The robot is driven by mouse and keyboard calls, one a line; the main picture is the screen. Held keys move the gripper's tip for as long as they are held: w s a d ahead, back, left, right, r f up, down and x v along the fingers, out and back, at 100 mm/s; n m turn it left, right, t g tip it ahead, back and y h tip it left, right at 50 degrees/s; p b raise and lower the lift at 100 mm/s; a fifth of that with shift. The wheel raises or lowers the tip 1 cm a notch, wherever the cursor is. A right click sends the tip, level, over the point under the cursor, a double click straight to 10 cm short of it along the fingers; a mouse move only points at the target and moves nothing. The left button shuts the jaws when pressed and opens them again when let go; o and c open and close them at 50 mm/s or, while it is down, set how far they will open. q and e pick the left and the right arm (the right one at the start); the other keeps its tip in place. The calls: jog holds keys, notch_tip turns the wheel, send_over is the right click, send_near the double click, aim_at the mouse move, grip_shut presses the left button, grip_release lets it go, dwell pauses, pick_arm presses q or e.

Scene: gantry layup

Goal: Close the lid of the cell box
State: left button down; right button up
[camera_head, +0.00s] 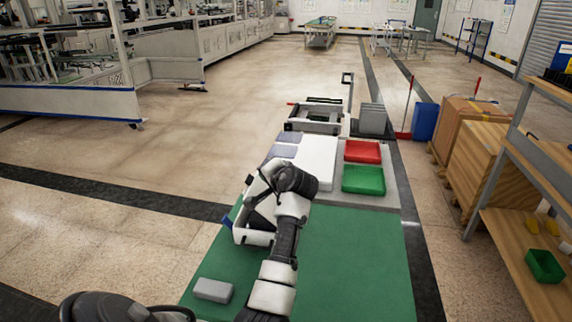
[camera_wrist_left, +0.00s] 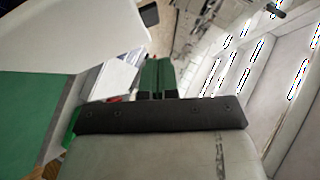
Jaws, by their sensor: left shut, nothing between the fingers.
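A white box-like thing (camera_head: 252,237), which looks like the cell box, stands on the green mat, largely hidden behind my white and black arm. A blue tab (camera_head: 227,222) shows at its left side. I cannot tell its lid's angle. The arm rises from the bottom centre and bends over the box; its fingertips are hidden in the head view. In the left wrist view my left gripper (camera_wrist_left: 157,82) is shut and empty. A white panel (camera_wrist_left: 75,35) fills the upper left there, apart from the fingers; it may be part of the box. My right gripper does not show.
A small grey block (camera_head: 212,290) lies on the green mat (camera_head: 350,250). Beyond it are a flat white slab (camera_head: 316,162), a red tray (camera_head: 362,151) and a green tray (camera_head: 363,179). Wooden crates (camera_head: 480,165) and a shelf (camera_head: 515,220) stand right. The mat's right half is clear.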

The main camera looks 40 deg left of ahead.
pick_arm(q)
jog(key=s+a+f+n+t+h+p, duration=0.1)
jog(key=s+a+f+h+p, duration=0.1)
jog(key=a+f, duration=0.1)
jog(key=s+a+f+n+t+h+p, duration=0.1)
jog(key=s+a+f+n+h+p, duration=0.1)
jog(key=f, duration=0.4)
jog(key=s+a+f+n+t+h+p, duration=0.1)
jog(key=s+a+f+h+p, duration=0.1)
jog(key=a+f+h, duration=0.1)
jog(key=shift+s+a+f+n+h, duration=0.3)
jog(key=shift+a+f+n, duration=0.1)
jog(key=shift+a+f, duration=0.4)
jog(key=shift+f, duration=0.1)
jog(key=w+a+r+p+v, duration=0.1)
jog(key=a+r+p+v, duration=0.1)
jog(key=v, duration=1.1)
jog(key=shift+p, duration=0.55)
jog(key=shift+w+d+r, duration=0.1)
